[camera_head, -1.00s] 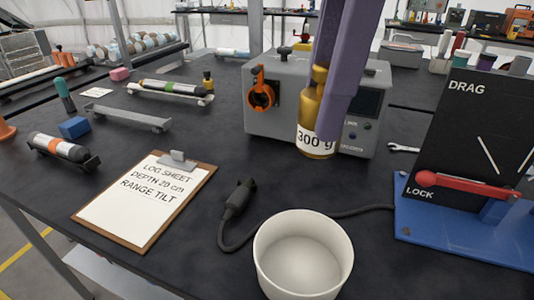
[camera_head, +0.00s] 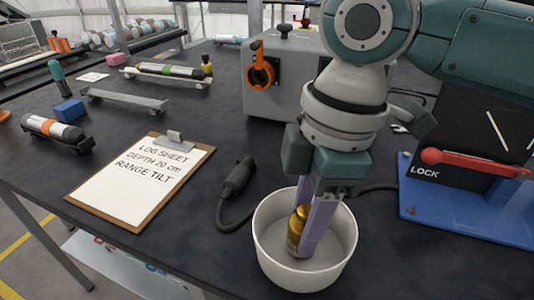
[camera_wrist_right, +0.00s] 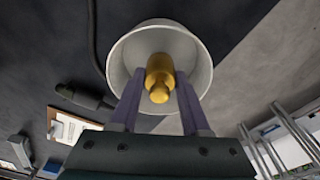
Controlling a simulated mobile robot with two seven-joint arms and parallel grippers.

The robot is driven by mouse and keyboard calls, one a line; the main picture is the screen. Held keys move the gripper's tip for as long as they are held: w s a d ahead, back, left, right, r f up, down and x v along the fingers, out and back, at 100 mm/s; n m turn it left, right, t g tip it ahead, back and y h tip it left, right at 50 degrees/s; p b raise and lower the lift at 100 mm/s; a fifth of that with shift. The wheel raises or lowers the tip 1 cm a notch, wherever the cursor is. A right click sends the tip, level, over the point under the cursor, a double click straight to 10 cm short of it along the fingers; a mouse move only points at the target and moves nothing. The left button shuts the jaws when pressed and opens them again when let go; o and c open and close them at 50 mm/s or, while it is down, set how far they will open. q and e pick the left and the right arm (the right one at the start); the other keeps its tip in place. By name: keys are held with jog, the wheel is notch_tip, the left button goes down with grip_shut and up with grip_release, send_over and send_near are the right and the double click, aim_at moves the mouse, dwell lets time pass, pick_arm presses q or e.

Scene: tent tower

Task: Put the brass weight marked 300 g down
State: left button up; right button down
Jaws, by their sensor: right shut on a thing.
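The brass weight (camera_head: 295,231) is inside the white bowl (camera_head: 263,258), upright or nearly so, with its label mostly hidden by my finger and the bowl's wall. My right gripper (camera_head: 309,228) reaches down into the bowl from above, its two purple fingers shut on the weight. In the right wrist view the weight (camera_wrist_right: 160,72) sits between the fingertips (camera_wrist_right: 160,84), inside the rim of the bowl (camera_wrist_right: 203,75). I cannot tell whether the weight touches the bowl's floor. My left gripper is not in view.
A black cable with a connector (camera_head: 237,180) lies left of the bowl. A clipboard log sheet (camera_head: 135,180) is further left. A grey box with an orange handle (camera_head: 260,73) stands behind. A blue-based panel with a red lever (camera_head: 470,163) stands at right. The table's front edge is close to the bowl.

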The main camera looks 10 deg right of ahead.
jog(key=shift+f, duration=0.25)
jog(key=shift+f, duration=0.1)
jog(key=shift+c, duration=1.9)
grip_release()
notch_tip(320, 180, up, 12)
jog(key=d+p, duration=0.1)
jog(key=p, duration=0.1)
jog(key=shift+d, duration=0.25)
jog(key=shift+s, duration=0.1)
